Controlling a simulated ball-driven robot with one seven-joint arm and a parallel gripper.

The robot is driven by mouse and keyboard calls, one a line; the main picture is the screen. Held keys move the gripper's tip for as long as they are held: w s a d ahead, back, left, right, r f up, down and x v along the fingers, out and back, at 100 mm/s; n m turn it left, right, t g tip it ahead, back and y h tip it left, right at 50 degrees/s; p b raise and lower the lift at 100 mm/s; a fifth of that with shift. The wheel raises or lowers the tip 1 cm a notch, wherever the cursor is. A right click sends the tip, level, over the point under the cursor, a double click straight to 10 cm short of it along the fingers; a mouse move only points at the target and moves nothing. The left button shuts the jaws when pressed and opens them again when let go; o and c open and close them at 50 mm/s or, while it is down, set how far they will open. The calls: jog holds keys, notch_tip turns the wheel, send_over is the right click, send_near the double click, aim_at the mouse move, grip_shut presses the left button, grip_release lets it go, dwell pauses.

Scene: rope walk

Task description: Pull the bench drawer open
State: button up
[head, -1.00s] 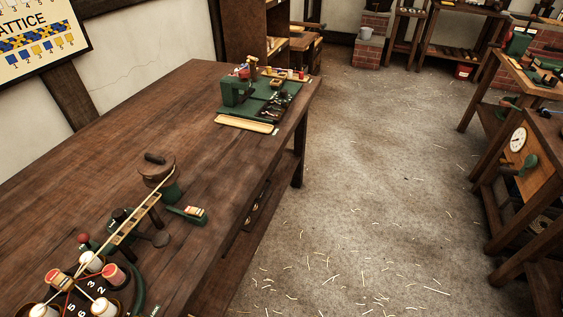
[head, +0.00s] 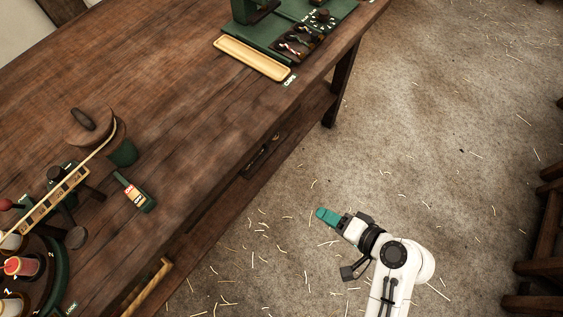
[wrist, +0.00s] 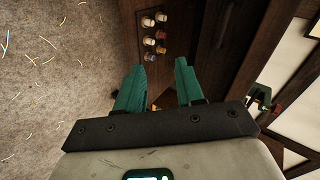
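The dark wooden bench (head: 190,110) fills the left and middle of the head view. Below its front edge is a dark recessed strip with a small dark fitting (head: 262,157), perhaps the drawer's pull; I cannot clearly tell the drawer front's outline. My gripper (head: 327,216) has teal fingers and is over the floor, right of the bench front and apart from it. In the wrist view my gripper (wrist: 162,68) has its two fingers spread with nothing held between them. Dark woodwork (wrist: 200,35) lies beyond the fingers.
Several bobbins (wrist: 153,38) stand on dark wood beyond the fingers. A tan tray (head: 252,58) and a green board lie on the bench top. A bench leg (head: 342,88) stands at the far end. The straw-littered floor (head: 440,160) is clear; dark wooden furniture stands at right.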

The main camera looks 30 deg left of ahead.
jog(key=w+a+m+y+b, duration=0.1)
jog(key=w+a+y, duration=0.2)
jog(key=a, duration=1.9)
jog(key=shift+w+a+r+m+y+b, duration=0.15)
jog(key=shift+w+a+m+y+b, duration=0.2)
jog(key=shift+y, duration=0.65)
jog(key=shift+s+d+g, duration=0.1)
jog(key=shift+s+g, duration=0.05)
jog(key=shift+g, duration=0.15)
grip_shut()
